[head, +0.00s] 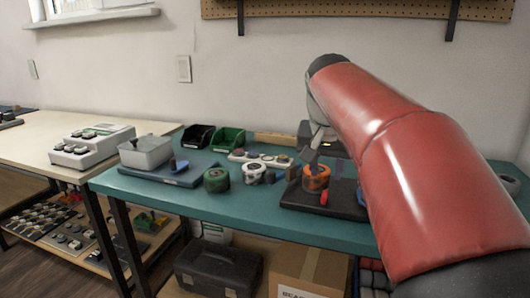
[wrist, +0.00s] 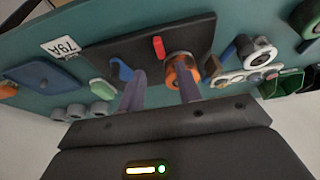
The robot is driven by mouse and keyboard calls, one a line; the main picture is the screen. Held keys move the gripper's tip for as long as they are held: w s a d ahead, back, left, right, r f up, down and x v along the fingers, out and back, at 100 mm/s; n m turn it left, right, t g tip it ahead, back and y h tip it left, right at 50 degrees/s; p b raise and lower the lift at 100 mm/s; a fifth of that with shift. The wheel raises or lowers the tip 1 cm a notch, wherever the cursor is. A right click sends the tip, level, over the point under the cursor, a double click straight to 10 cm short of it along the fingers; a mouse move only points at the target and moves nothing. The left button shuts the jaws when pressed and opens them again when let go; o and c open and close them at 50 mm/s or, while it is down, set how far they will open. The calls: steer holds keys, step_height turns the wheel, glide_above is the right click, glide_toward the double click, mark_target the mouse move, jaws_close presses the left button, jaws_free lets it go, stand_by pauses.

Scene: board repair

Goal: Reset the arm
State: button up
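My red-sleeved arm comes in from the right in the head view and bends down over the teal table (head: 240,202). My gripper (wrist: 162,84) points down at the dark mat (wrist: 128,50) in the wrist view. Its two grey fingers stand apart with nothing visible between them. The right finger partly covers an orange tape roll (wrist: 181,74). I cannot tell whether it touches the roll. In the head view the orange roll (head: 316,178) stands on the mat just below my gripper, which the arm partly hides.
A red piece (wrist: 158,46) and a blue piece (wrist: 121,69) lie on the mat. A green roll (head: 216,180), a white roll (head: 253,173), a power strip (head: 262,157) and black and green bins (head: 228,140) stand left of it. A grey tray (head: 146,153) is farther left.

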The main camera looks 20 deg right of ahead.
steer(key=s+a+f+n+t+y, duration=0.1)
steer(key=s+a+f+n, duration=0.2)
steer(key=s+a+f, duration=0.3)
steer(key=s+a+f+n+t+y, duration=0.1)
steer(key=s+a+f+n, duration=0.3)
steer(key=s+f, duration=0.7)
steer(key=shift+s+a+y, duration=0.3)
steer(key=shift+s+a, duration=0.25)
steer(key=shift+a, duration=0.6)
